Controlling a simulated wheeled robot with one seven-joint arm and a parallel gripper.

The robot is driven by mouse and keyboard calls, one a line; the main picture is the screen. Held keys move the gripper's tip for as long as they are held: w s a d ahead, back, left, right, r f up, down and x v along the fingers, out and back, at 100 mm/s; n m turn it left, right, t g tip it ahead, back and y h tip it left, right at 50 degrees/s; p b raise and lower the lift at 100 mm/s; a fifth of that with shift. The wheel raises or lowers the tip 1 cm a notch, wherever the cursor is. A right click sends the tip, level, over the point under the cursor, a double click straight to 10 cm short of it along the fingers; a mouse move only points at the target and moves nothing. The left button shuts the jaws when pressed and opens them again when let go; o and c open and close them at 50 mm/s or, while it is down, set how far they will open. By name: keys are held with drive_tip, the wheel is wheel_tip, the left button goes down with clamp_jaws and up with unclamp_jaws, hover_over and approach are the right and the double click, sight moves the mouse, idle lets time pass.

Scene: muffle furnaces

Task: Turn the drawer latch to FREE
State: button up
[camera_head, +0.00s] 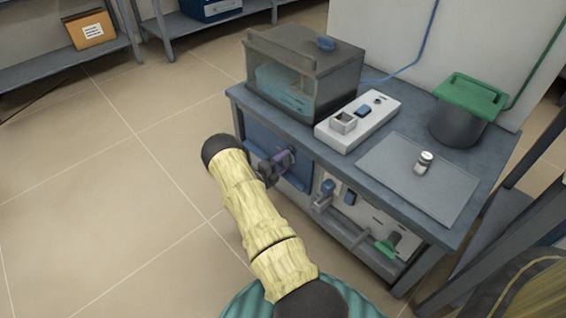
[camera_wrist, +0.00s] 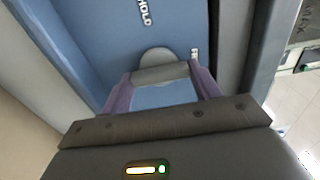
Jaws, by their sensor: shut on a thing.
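The blue drawer front (camera_head: 298,178) is in the bench's left bay and fills the upper part of the wrist view (camera_wrist: 110,40). On it is the latch (camera_wrist: 158,71), a grey round disc with a grey bar across it. A HOLD label (camera_wrist: 145,12) sits above the latch, and a small, partly hidden label (camera_wrist: 194,53) lies to its right. My gripper (camera_wrist: 162,80) has its purple fingers shut on the latch bar, one at each end. In the head view my gripper (camera_head: 278,164) is at the drawer front; the latch is hidden there.
The bench top carries a glass-sided tank (camera_head: 290,80), a white box with a socket (camera_head: 358,122), a dark pot with a green lid (camera_head: 465,105) and a small jar (camera_head: 424,163) on a grey mat (camera_head: 400,180). Valves stick out right of the drawer. The floor at left is clear.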

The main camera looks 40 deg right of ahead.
drive_tip(key=o, duration=1)
drive_tip(key=a+p, duration=0.2)
drive_tip(key=a, duration=0.3)
drive_tip(key=s+a+p, duration=0.1)
drive_tip(key=a+p, duration=0.1)
drive_tip(key=a, duration=0.4)
drive_tip(key=a+p, duration=0.2)
drive_tip(key=a, duration=0.4)
drive_tip(key=shift+s+a, duration=0.2)
